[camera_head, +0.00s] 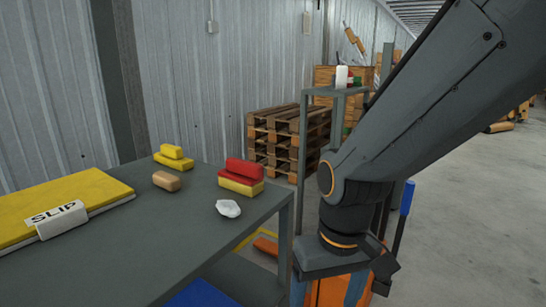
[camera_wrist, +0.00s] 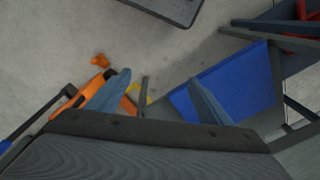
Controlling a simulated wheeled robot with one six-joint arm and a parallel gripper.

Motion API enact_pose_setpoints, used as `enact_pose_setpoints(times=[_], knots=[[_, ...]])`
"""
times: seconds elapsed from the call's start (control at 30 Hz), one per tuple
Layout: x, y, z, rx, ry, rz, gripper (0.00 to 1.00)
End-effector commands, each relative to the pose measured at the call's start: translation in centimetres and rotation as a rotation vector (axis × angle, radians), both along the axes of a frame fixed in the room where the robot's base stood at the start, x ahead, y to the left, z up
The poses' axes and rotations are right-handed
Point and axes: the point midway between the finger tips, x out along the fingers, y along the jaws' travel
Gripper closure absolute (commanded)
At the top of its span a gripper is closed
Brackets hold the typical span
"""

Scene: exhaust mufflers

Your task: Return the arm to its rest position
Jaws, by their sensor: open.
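My gripper (camera_head: 327,290) hangs at the end of my grey arm, pointing down, just off the right end of the grey table (camera_head: 120,255). Its lower end is cut off by the bottom edge of the head view. In the wrist view my gripper (camera_wrist: 157,82) shows two blue-grey fingers spread wide apart, with nothing between them. Below them are the concrete floor, an orange object (camera_wrist: 92,95) and a blue panel (camera_wrist: 228,88). The arm comes down from the upper right and hides part of the background.
On the table are a yellow slab with a SLIP label (camera_head: 57,218), yellow blocks (camera_head: 173,157), a tan block (camera_head: 166,181), a red-and-yellow stack (camera_head: 241,177) and a white crumpled piece (camera_head: 228,208). A grey post frame (camera_head: 303,160) and pallets (camera_head: 287,140) stand behind.

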Motion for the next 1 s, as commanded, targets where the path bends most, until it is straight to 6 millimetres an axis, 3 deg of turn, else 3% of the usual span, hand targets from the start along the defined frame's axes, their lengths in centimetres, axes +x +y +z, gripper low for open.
enact_pose_setpoints(times=[0.03, 0.6, 0.8, 1.0], knots=[[-0.3, -0.8, 1.8, -0.005, 0.004, -0.022, 0.27], [-1.9, -8.6, 11.4, -0.046, 0.028, -0.217, 0.27], [-2.4, -10.0, 12.7, -0.052, 0.033, -0.249, 0.27], [-2.4, -10.3, 12.7, -0.053, 0.034, -0.255, 0.27]])
